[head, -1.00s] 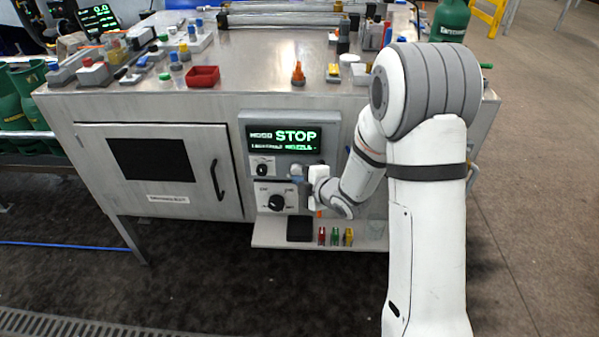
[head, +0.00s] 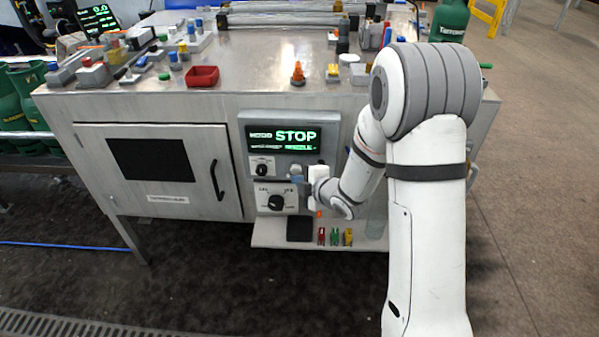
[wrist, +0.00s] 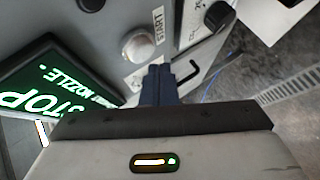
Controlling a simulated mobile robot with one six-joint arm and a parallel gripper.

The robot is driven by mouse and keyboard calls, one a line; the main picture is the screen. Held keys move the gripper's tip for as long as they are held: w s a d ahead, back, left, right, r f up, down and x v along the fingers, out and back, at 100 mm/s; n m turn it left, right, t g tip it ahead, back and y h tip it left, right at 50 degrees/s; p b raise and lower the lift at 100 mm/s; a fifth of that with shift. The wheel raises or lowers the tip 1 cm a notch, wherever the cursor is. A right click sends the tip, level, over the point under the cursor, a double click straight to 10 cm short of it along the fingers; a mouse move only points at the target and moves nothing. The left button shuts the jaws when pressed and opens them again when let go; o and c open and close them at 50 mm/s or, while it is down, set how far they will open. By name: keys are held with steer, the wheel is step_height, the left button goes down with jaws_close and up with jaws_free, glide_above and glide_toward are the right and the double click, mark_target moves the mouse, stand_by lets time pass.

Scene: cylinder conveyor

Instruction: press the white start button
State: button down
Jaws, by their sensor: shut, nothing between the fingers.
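The white start button (wrist: 137,45) is a round, domed button in a grey ring on the panel, beside a START label (wrist: 158,22) in the wrist view. My gripper (wrist: 155,69) has its dark blue fingers together with nothing between them. In the wrist picture the fingertips are just below and right of the button; I cannot tell whether they touch the panel. In the head view my gripper (head: 299,181) is at the right side of the control panel (head: 247,140), and I cannot make out the button clearly there.
A green display (head: 283,138) reading STOP is above the gripper. A black rotary knob (head: 276,202) is left of it, with a smaller knob (head: 262,169) above. A shelf (head: 270,237) with small coloured clips is below. A cabinet door (head: 165,172) is further left.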

steer(key=shift+w, duration=0.15)
steer(key=shift+w, duration=0.3)
steer(key=shift+w+b, duration=0.4)
steer(key=shift+w, duration=0.1)
stand_by(0.6)
steer(key=shift+s, duration=0.1)
steer(key=shift+s+b, duration=0.5)
steer(key=shift+s, duration=0.3)
steer(key=s+b, duration=0.2)
steer(key=s, duration=0.3)
steer(key=shift+a, duration=0.1)
steer(key=shift+r, duration=0.1)
stand_by(0.5)
